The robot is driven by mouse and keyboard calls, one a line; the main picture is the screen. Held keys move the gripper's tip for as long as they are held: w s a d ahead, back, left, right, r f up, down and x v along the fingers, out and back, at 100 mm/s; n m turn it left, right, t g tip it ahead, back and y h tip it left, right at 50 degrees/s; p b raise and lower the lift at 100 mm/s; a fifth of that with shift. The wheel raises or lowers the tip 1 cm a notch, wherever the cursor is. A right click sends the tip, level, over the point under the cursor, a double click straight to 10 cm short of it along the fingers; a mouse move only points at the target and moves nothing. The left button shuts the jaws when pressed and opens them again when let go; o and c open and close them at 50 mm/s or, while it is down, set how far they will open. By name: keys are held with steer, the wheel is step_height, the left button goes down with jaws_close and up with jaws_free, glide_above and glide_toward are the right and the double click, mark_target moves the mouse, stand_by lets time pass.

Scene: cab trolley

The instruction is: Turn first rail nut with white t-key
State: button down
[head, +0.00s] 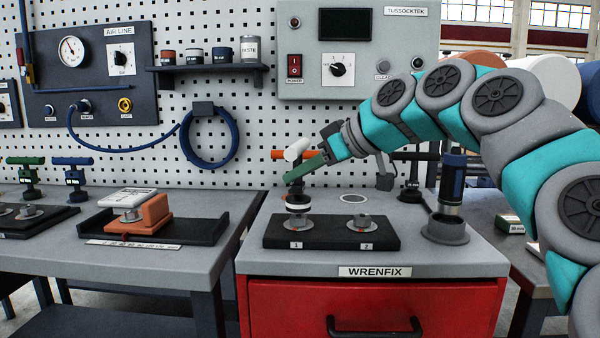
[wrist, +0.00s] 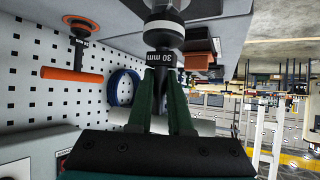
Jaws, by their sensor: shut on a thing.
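The white T-key (head: 296,150) stands upright over the nut marked 1 (head: 297,223) on the black rail block (head: 330,238). I cannot tell how far the socket sits over the nut. My gripper (head: 296,177), with green fingers, is shut on the key's shaft below the crossbar. In the wrist view, my fingers (wrist: 163,75) close by the key's "30 mm" collar (wrist: 164,57). The nut marked 2 (head: 361,221) is uncovered, to the right.
An orange T-key (wrist: 72,75) stands behind the white one. A black T-key (head: 411,190) and a blue cylindrical tool (head: 451,182) in a grey holder stand at the right. A side bench with an orange block (head: 154,215) is left. The trolley's front strip is clear.

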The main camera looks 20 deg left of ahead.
mark_target(301, 189)
steer(key=shift+f+b, duration=0.8)
steer(key=shift+f, duration=0.6)
stand_by(0.4)
steer(key=shift+f+m+t+h+b, duration=0.2)
steer(key=shift+m+t+h+b, duration=0.1)
steer(key=shift+m+t+b, duration=0.35)
steer(key=shift+m+t+h+b, duration=0.4)
steer(key=shift+m+t+b, duration=0.25)
steer(key=shift+m+b, duration=0.2)
steer(key=shift+s+r+m+t+h+b, duration=0.1)
steer(key=shift+r+m+t+h+b, duration=0.15)
steer(key=shift+m+t, duration=0.25)
steer(key=shift+m+t+h+b, duration=0.1)
steer(key=shift+m+t+h, duration=0.3)
steer(key=shift+m, duration=0.2)
